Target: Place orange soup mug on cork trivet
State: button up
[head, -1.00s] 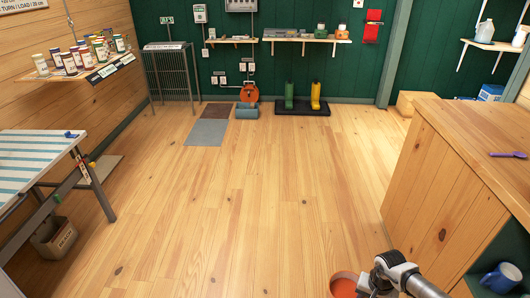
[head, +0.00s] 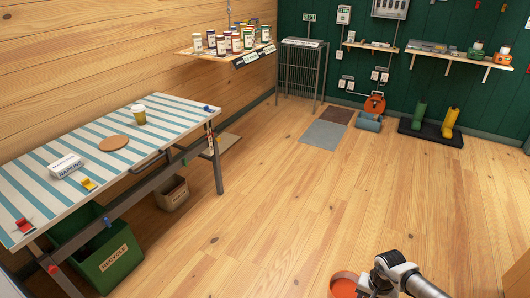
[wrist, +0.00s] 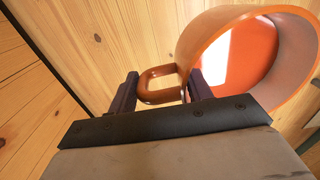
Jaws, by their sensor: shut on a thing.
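My gripper (wrist: 160,92) is shut on the handle of the orange soup mug (wrist: 240,60) in the wrist view. The mug's open mouth and orange inside show to the right of the fingers. In the head view the mug (head: 344,284) is at the bottom edge, partly cut off, held in front of me beside my arm's end. The round cork trivet (head: 113,143) lies flat on the striped table at the left, well away from my gripper. Nothing stands on it.
The striped table (head: 60,150) also holds a lidded cup (head: 138,115), a napkin box (head: 66,167) and coloured clips near its edges. A green recycling bin (head: 110,255) and a cardboard box (head: 173,193) stand below. The wooden floor (head: 270,220) between is clear.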

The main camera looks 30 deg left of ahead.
aim_at(111, 144)
jog(key=u, duration=0.9)
jog(key=i+u, duration=0.15)
jog(key=u, duration=0.15)
jog(key=i+j+u, duration=0.1)
jog(key=u, duration=0.15)
jog(key=i, duration=0.85)
